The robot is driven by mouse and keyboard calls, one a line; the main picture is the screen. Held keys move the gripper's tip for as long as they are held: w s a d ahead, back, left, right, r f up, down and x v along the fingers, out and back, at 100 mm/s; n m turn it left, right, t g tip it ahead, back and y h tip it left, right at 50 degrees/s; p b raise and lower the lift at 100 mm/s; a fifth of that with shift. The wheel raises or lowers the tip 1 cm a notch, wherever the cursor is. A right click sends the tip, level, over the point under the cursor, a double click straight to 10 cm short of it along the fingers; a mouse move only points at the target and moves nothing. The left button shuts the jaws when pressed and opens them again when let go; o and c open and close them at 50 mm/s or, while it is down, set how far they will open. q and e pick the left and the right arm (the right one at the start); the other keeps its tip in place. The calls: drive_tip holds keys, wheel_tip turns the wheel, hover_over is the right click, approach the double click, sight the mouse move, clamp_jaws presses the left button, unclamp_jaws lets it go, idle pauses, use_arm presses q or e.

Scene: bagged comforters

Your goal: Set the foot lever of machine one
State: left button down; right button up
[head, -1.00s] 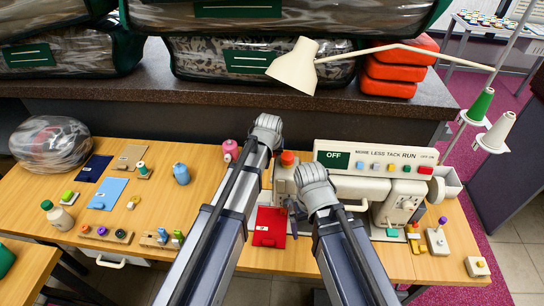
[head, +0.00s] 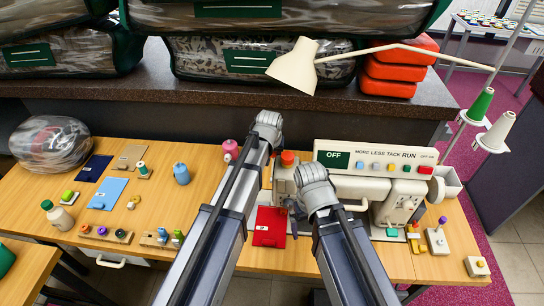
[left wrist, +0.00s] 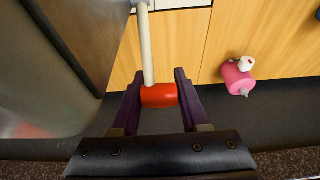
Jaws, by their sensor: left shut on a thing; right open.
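The machine (head: 365,185) is a cream sewing machine on the wooden table, with a green OFF display. In the left wrist view, a white lever rod (left wrist: 146,45) ends in a red-orange grip (left wrist: 159,95). My left gripper (left wrist: 157,82) has its purple fingers shut on either side of that grip.
A red pouch (head: 269,228) lies between my arms. A cream lamp (head: 297,68) hangs over the back shelf. Bagged comforters (head: 60,52) lie on the shelf.

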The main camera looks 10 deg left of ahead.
use_arm(q)
drive_tip(key=shift+w+f+g+b, duration=0.15)
drive_tip(key=shift+f+g+b, duration=0.95)
drive_tip(key=shift+g, duration=0.45)
drive_tip(key=shift+w+f+g+b, duration=0.1)
drive_tip(key=shift+f+g+b, duration=0.75)
drive_tip(key=shift+f+g, duration=0.55)
drive_tip(key=shift+r+g, duration=0.1)
drive_tip(key=shift+g, duration=0.15)
drive_tip(key=shift+c, duration=2)
unclamp_jaws()
drive_tip(key=shift+s+r, duration=0.1)
